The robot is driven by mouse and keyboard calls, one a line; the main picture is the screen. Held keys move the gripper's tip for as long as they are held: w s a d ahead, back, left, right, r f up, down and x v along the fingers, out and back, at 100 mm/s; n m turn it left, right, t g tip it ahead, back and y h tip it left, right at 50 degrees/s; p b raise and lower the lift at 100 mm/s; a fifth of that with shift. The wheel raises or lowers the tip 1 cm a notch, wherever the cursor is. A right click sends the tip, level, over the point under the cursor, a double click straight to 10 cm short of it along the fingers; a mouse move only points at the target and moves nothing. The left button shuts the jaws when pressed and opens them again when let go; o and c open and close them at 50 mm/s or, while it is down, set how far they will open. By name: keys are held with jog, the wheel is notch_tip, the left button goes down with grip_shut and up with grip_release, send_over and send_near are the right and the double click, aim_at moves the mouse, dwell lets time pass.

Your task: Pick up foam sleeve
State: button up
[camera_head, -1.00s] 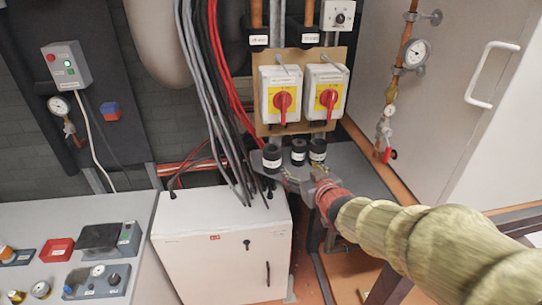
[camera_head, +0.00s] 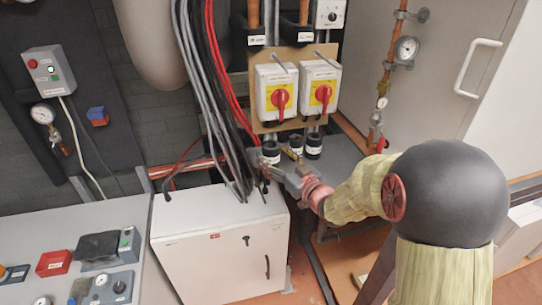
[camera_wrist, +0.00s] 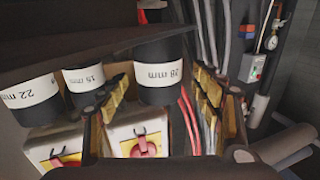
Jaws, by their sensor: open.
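Three short black foam sleeves with white labels stand upright in a row on a grey shelf (camera_head: 345,165). In the wrist view the labels read 28 mm (camera_wrist: 160,72), 15 mm (camera_wrist: 84,78) and 22 mm (camera_wrist: 38,92). That view is upside down, so the 28 mm one is the left sleeve in the head view (camera_head: 271,151). My gripper (camera_head: 281,163) is open beside the left sleeve. In the wrist view its yellowish fingers (camera_wrist: 160,92) lie either side of the 28 mm sleeve, apparently not closed on it. Finger contact cannot be told.
Two red-handled switch boxes (camera_head: 277,92) (camera_head: 320,89) are on the wall above the shelf. Grey, black and red cables (camera_head: 211,95) hang close left of the sleeves. A white cabinet (camera_head: 220,245) stands below. A copper pipe with a gauge (camera_head: 407,48) is at right.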

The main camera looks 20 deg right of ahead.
jog(key=shift+x, duration=1.5)
jog(key=shift+d, duration=0.1)
jog(key=shift+c, duration=1.3)
jog(key=c, duration=0.6)
